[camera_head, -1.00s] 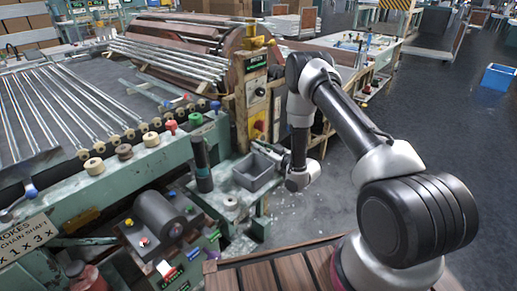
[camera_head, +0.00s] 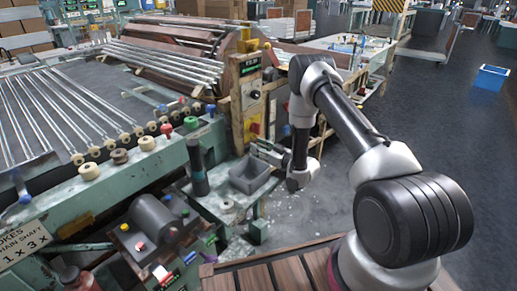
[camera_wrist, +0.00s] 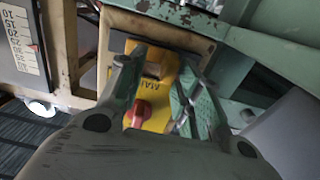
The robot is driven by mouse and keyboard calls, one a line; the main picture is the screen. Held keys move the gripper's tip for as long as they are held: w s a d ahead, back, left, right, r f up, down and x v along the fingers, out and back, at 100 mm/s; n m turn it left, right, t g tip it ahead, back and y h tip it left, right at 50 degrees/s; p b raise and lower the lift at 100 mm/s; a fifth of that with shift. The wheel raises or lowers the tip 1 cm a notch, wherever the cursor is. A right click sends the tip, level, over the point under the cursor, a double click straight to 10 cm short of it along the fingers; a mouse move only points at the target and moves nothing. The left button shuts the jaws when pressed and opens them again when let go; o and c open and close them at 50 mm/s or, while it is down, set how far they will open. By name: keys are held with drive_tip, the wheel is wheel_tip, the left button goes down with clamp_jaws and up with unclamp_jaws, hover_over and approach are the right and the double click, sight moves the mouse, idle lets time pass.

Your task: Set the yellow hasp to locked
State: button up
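In the wrist view, a yellow plate (camera_wrist: 153,92) lettered MAIN carries a red knob (camera_wrist: 138,112) and a small tan-orange block (camera_wrist: 154,69). I cannot tell for sure which part is the hasp or how it is set. In the head view, the yellow and red panel (camera_head: 255,128) is on the front of the machine's post, small and partly hidden. My gripper (camera_wrist: 163,58) is open, its fingers on either side of the plate in the picture, with nothing between them. Contact cannot be made out. My gripper also shows in the head view (camera_head: 264,152), just below the panel.
A grey bin (camera_head: 253,176) stands below my gripper on a green bench. A dark upright cylinder (camera_head: 198,168) is left of it. Green machine framing (camera_wrist: 275,55) lies close on the right in the wrist view. Open floor (camera_head: 430,100) lies to the right.

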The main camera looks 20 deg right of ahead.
drive_tip(key=shift+s, duration=0.1)
drive_tip(key=v, duration=1.2)
